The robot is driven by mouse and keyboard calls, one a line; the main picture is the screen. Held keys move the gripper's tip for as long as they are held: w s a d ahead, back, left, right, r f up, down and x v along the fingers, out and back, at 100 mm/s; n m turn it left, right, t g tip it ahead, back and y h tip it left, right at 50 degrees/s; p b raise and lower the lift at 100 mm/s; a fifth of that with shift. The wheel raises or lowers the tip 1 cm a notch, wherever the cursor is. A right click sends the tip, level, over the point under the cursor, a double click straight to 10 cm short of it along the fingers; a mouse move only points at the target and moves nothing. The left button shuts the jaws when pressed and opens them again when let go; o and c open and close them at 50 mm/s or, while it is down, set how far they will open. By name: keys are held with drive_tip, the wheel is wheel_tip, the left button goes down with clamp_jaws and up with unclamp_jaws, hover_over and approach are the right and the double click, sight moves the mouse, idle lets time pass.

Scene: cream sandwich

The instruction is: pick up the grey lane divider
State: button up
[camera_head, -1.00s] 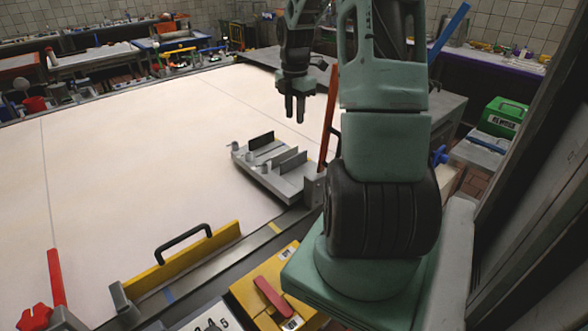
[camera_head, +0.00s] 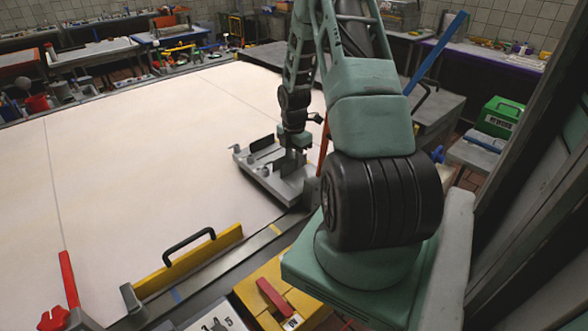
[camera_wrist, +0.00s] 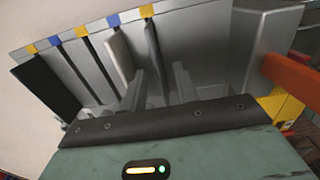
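A grey rack (camera_head: 270,187) with upright dividers stands on the pale table top. In the wrist view it shows slots marked by yellow and blue tabs. A dark grey divider (camera_wrist: 153,45) stands at its right. A paler grey divider (camera_wrist: 119,52) stands left of that, and a black divider (camera_wrist: 45,86) at the far left. My gripper (camera_wrist: 158,70) is low at the rack, its two fingers apart. The dark grey divider's near end reaches between them, and I see no clear contact. In the head view my gripper (camera_head: 294,150) hides part of the rack.
A grey block (camera_wrist: 262,45) and an orange-red bar (camera_wrist: 290,76) are close on the right in the wrist view. The pale table top (camera_head: 130,165) left of the rack is clear.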

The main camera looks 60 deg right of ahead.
drive_tip(key=shift+f, duration=0.55)
clamp_jaws()
drive_tip(key=shift+r, duration=0.1)
